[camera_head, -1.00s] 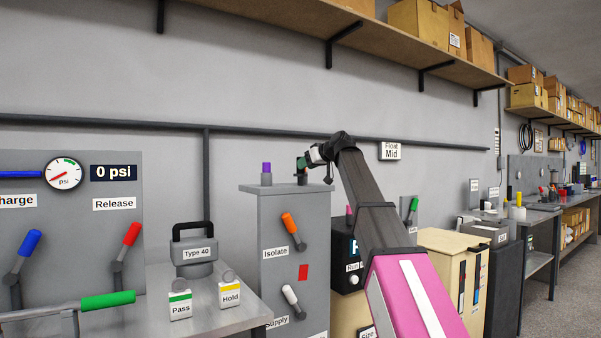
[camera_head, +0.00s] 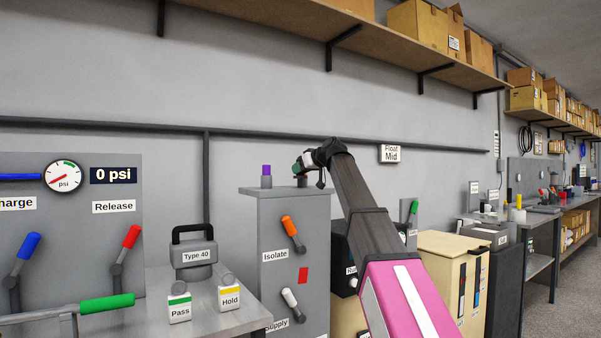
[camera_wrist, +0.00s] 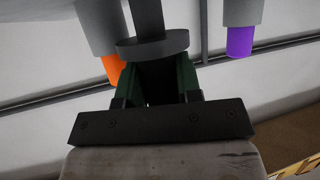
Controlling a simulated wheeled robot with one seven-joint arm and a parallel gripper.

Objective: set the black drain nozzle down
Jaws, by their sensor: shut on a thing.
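The black drain nozzle (camera_wrist: 152,47), with a round flange and a narrower stem, sits between the green fingers of my gripper (camera_wrist: 155,85) in the wrist view. The fingers are shut on it. In the head view my gripper (camera_head: 303,166) is over the top of the grey cabinet (camera_head: 271,193), near its right part. A small dark bit of the nozzle shows below the fingers, close to the cabinet top. I cannot tell whether it touches the surface.
A purple-tipped grey fitting (camera_head: 266,175) stands on the cabinet top to the left; it also shows in the wrist view (camera_wrist: 240,40). An orange-tipped grey part (camera_wrist: 112,68) is near the fingers there. Orange (camera_head: 289,226) and white (camera_head: 290,298) levers stick out of the cabinet front.

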